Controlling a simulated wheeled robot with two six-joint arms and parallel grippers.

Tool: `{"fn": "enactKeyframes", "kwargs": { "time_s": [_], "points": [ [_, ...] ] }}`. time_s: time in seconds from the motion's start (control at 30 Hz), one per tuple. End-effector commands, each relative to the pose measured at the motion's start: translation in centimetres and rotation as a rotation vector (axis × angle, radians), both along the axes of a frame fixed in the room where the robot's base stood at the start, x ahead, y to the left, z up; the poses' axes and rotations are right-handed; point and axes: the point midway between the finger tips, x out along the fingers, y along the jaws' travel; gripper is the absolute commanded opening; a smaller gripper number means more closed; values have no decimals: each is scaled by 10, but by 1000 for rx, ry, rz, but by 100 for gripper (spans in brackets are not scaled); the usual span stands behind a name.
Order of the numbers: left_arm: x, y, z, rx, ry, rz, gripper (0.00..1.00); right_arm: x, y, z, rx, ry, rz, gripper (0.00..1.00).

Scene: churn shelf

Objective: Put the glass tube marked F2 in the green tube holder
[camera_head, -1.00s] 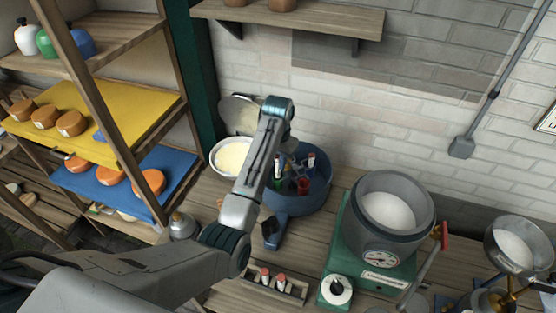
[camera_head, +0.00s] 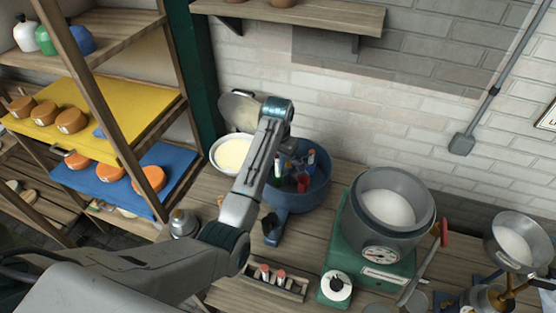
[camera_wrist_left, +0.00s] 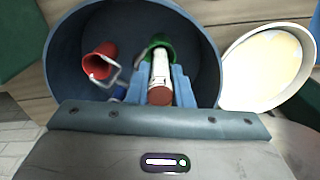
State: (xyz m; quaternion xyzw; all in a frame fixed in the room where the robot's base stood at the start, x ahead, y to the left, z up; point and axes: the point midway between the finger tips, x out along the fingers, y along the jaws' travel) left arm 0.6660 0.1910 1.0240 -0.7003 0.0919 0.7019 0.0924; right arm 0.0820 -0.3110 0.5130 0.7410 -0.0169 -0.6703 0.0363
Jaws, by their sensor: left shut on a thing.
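My left gripper (camera_wrist_left: 159,88) is shut on a pale glass tube (camera_wrist_left: 160,72) with a red-brown cap; its mark is too small to read. The tube's far end is at the mouth of the green tube holder (camera_wrist_left: 154,43) in the left wrist view, seemingly inside it, but the depth is hard to tell. The green holder stands in a round blue tub (camera_head: 292,201), beside a red holder (camera_wrist_left: 100,62) with a wire handle. In the head view my left arm partly hides the gripper and held tube. My right gripper is not in view.
A wooden rack (camera_head: 294,293) with red-capped tubes lies in front. A green scale (camera_head: 381,274) with a grey pot stands to the right. A white-filled bowl (camera_head: 219,168) sits left of the tub.

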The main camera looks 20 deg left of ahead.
Motion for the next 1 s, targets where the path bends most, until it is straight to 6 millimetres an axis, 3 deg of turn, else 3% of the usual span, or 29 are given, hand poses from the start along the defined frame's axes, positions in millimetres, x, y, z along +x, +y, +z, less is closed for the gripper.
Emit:
{"fn": "enactKeyframes", "kwargs": {
  "time_s": [1.0],
  "points": [
    [0,0,-16,0,0,0,0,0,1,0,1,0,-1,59]
  ]
}}
